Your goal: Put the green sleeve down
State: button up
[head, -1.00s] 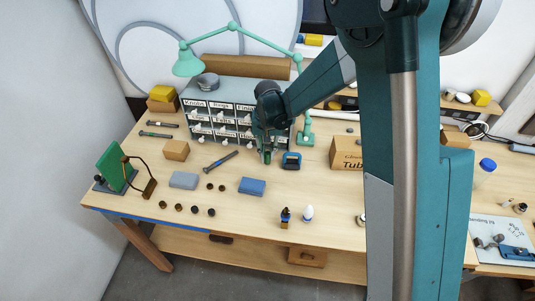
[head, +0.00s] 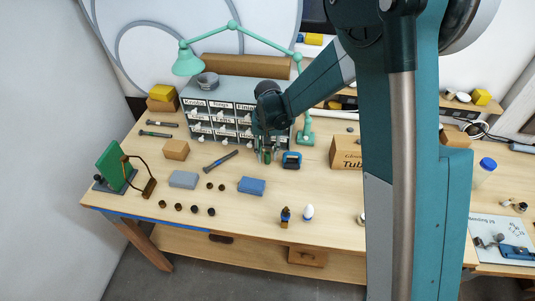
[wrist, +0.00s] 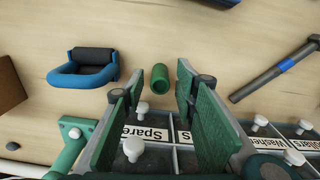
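The green sleeve (wrist: 160,79) is a short hollow tube on the wooden tabletop, seen in the wrist view just beyond the gap between my fingertips. It appears to stand on end. My gripper (wrist: 157,88) is open, with its green-padded fingers spread on both sides of the sleeve and a clear gap to each. In the head view my gripper (head: 267,157) is low over the table, just in front of the drawer cabinet, and largely hides the sleeve.
The grey drawer cabinet (head: 225,105) with white knobs stands close behind my gripper. Bare tabletop lies around these.

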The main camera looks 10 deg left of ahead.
aim_at(268, 153)
jog(key=shift+r, duration=0.1)
notch_tip(268, 153, up, 12)
dwell(0.7)
dwell(0.6)
jog(key=shift+r, duration=0.1)
